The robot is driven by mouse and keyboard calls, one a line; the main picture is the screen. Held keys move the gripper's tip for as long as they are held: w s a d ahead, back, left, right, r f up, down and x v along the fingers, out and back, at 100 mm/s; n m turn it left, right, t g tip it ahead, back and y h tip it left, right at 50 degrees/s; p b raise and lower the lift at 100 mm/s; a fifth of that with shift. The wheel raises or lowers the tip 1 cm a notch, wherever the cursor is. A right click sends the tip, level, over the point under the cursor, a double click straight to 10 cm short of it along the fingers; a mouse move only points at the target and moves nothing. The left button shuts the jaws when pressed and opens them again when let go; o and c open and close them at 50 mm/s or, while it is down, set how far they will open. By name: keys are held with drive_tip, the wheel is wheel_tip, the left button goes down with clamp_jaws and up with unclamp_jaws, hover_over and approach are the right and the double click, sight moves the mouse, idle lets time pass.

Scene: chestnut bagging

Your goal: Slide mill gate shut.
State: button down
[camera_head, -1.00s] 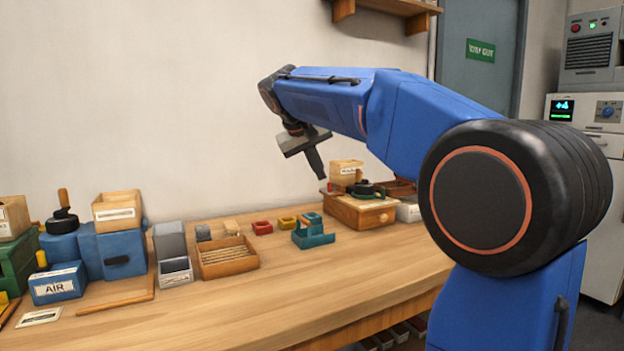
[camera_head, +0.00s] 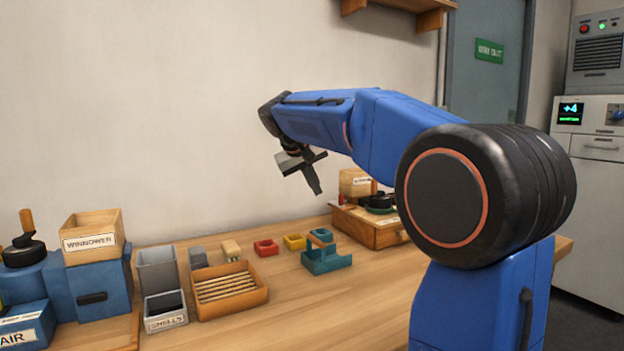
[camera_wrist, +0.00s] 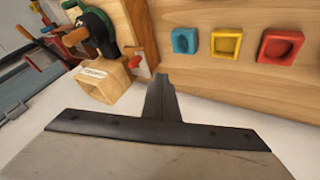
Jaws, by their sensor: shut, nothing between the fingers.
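My gripper (camera_head: 315,188) is shut and empty, raised over the back of the bench and pointing down and to the right. In the wrist view its closed fingers (camera_wrist: 160,92) show at the centre. A wooden box with a black crank (camera_head: 378,203) stands right of it, partly behind my arm. In the wrist view a black crank wheel (camera_wrist: 97,32) and a labelled wooden hopper (camera_wrist: 104,80) lie left of the fingers, apart from them. A blue machine (camera_head: 100,283) with a wooden hopper (camera_head: 93,238) and a black handle stands at left. I cannot make out the mill gate for certain.
A wooden slatted tray (camera_head: 228,291), a grey bin marked SHELLS (camera_head: 165,318), a teal holder (camera_head: 327,258) and small red (camera_head: 266,248) and yellow (camera_head: 294,242) trays stand on the bench. A blue AIR box (camera_head: 25,330) is at front left. The front middle of the bench (camera_head: 330,310) is clear.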

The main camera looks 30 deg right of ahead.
sight(340, 196)
drive_tip(key=shift+w+d+f, duration=0.15)
drive_tip(key=shift+d+f, duration=0.4)
drive_tip(key=shift+d, duration=0.45)
drive_tip(key=shift+w+d+f, duration=0.1)
drive_tip(key=shift+d+f, duration=0.45)
drive_tip(key=shift+d, duration=0.5)
drive_tip(key=shift+w+d+f, duration=0.15)
drive_tip(key=shift+d+f, duration=0.4)
drive_tip(key=shift+d, duration=0.45)
drive_tip(key=shift+d, duration=0.1)
drive_tip(key=shift+d, duration=1.5)
drive_tip(key=shift+w, duration=0.1)
